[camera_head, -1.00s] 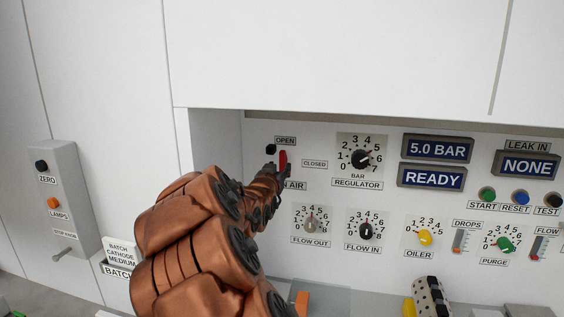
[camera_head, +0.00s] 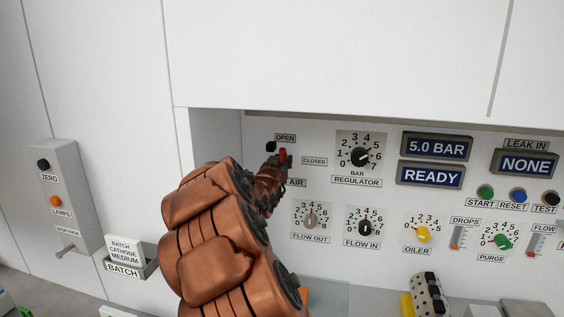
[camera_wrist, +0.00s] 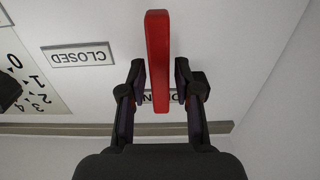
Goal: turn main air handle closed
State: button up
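The red main air handle (camera_head: 283,155) stands upright on the panel, its end at the OPEN label (camera_head: 285,138). The CLOSED label (camera_head: 315,161) is to its right. My gripper (camera_head: 277,162) is at the handle and hides its lower part in the head view. In the wrist view, which is upside down, the handle (camera_wrist: 158,60) runs between the two fingers of my gripper (camera_wrist: 160,75). The fingers are open, one on each side, with narrow gaps to the handle. The MAIN AIR label (camera_head: 297,182) is partly covered by my arm.
The bar regulator knob (camera_head: 361,156) is to the right, with the flow out knob (camera_head: 310,218) and flow in knob (camera_head: 365,228) below. The recess has a left side wall (camera_head: 215,145) and an overhang (camera_head: 340,60) above. The display reads 5.0 BAR (camera_head: 436,146).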

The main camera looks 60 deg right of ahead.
grip_shut()
jog(key=shift+f+b, duration=0.1)
jog(key=shift+b, duration=0.25)
jog(key=shift+f+m+b, duration=0.1)
jog(key=shift+m+b, duration=0.8)
jog(key=shift+m, duration=0.1)
jog(key=m+b, duration=0.4)
jog(key=m, duration=0.1)
jog(key=shift+s+f, duration=0.1)
jog(key=shift+s, duration=0.1)
jog(key=m+b, duration=0.1)
jog(key=m, duration=0.1)
jog(key=m+b, duration=0.3)
jog(key=m, duration=0.1)
jog(key=shift+s+d+f, duration=0.1)
jog(key=shift+s+f, duration=0.05)
jog(key=shift+f, duration=0.1)
jog(key=shift+s+f+m+b, duration=0.1)
jog(key=shift+m+b, duration=1.75)
jog(key=shift+m, duration=0.55)
jog(key=shift+d, duration=0.1)
